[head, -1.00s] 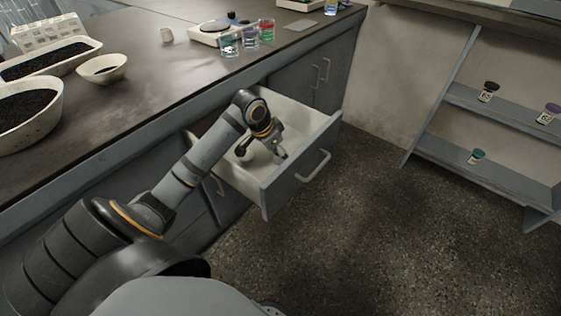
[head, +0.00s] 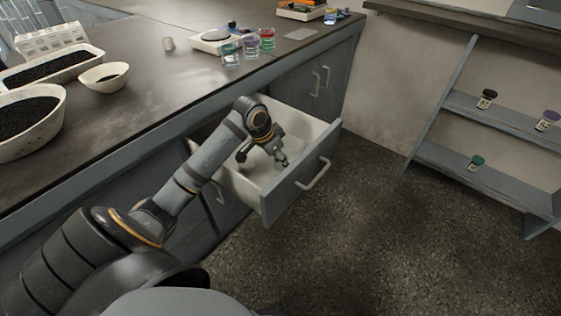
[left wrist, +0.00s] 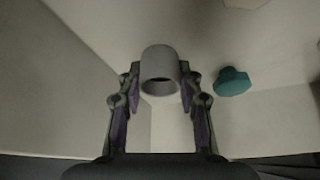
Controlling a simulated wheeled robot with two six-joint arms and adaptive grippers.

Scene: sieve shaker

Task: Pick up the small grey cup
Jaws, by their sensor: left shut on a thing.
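The small grey cup (left wrist: 160,72) sits between the two fingers of my left gripper (left wrist: 160,92) in the left wrist view, its dark opening toward the camera. The fingers press on it from both sides. In the head view my left gripper (head: 280,161) is inside the open drawer (head: 296,186), pointing down; the cup is too small or hidden to make out there. My right gripper is not in view.
A teal-capped thing (left wrist: 232,82) lies near the gripper's right finger. The drawer walls surround the gripper. A shelf (head: 490,180) stands at right.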

